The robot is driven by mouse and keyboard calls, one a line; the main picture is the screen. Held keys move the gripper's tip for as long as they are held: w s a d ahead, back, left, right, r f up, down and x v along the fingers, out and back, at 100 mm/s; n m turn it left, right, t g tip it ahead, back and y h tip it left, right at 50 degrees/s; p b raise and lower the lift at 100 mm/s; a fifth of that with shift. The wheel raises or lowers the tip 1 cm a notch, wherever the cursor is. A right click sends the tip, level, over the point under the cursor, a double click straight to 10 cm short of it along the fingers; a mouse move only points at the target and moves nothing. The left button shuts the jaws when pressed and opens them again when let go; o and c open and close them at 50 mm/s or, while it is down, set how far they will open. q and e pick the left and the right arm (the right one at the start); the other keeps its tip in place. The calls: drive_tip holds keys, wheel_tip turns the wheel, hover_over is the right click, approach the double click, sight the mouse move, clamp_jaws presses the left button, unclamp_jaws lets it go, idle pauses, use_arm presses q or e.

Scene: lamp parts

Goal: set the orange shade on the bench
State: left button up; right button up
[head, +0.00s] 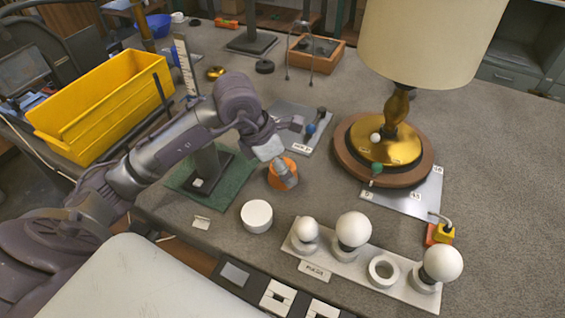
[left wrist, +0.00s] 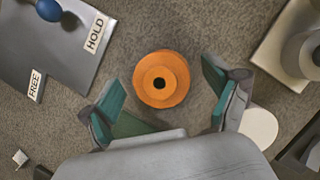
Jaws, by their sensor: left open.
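The orange shade (head: 274,177) is on the grey bench (head: 490,190), with part of it hidden behind a finger of my left gripper. My left gripper (head: 290,152) is open above and beside the shade. In the left wrist view the shade (left wrist: 161,92) is a round orange form with a dark centre hole, lying between and just beyond the spread fingertips (left wrist: 160,82). A gap shows on both sides, and no finger visibly touches it. My right gripper is not in view.
A white cylinder (head: 257,216) stands close in front of the shade. A grey plate (head: 312,139) with a blue knob lies behind it. A bulb rack (head: 322,252) is at the front right, a large brass lamp (head: 375,140) at right. Bare bench lies at far right.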

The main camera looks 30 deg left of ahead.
use_arm(q)
drive_tip(key=v, duration=1.2)
drive_tip(key=shift+r, duration=0.15)
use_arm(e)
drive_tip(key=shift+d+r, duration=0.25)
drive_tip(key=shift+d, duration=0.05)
